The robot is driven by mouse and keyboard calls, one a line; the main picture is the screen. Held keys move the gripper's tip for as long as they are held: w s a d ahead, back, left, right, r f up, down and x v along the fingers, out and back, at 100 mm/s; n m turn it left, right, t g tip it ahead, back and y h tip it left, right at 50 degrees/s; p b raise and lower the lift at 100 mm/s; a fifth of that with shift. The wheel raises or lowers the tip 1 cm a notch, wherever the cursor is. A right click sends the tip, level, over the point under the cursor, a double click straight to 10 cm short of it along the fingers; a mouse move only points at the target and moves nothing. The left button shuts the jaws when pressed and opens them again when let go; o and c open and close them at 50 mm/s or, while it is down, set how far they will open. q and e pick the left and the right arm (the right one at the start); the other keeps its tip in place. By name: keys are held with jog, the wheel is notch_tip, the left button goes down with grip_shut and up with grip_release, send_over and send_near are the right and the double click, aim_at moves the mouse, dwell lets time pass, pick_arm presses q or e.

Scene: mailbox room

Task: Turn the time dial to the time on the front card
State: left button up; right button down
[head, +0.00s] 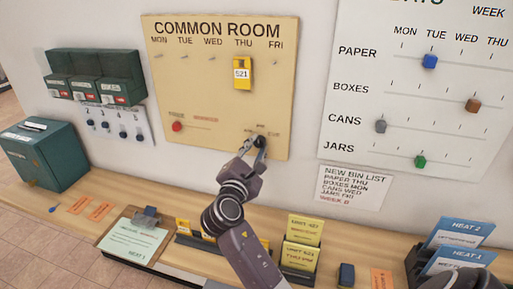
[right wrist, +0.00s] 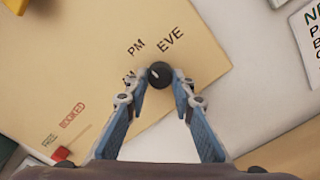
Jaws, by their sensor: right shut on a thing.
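The time dial is a small black knob (head: 261,141) low on the right of the cream COMMON ROOM board (head: 190,100). In the right wrist view, the knob (right wrist: 159,73) sits below the words PM and EVE; another label is mostly hidden by a finger. My right gripper (head: 256,146) is shut on the knob, one fingertip on each side. I cannot tell where the dial points. The front card (head: 299,256) is yellow and stands in a dark rack; it reads UNIT 621, with a blurred second line. My left gripper is not in view.
A yellow 621 tag (head: 242,73) hangs under THU. A red knob (head: 177,126) is at the board's lower left. A slider board (head: 350,100) is to the right.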

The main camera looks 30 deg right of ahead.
jog(key=c, duration=1.6)
grip_release()
jog(key=shift+s, duration=0.1)
jog(key=v, duration=1.2)
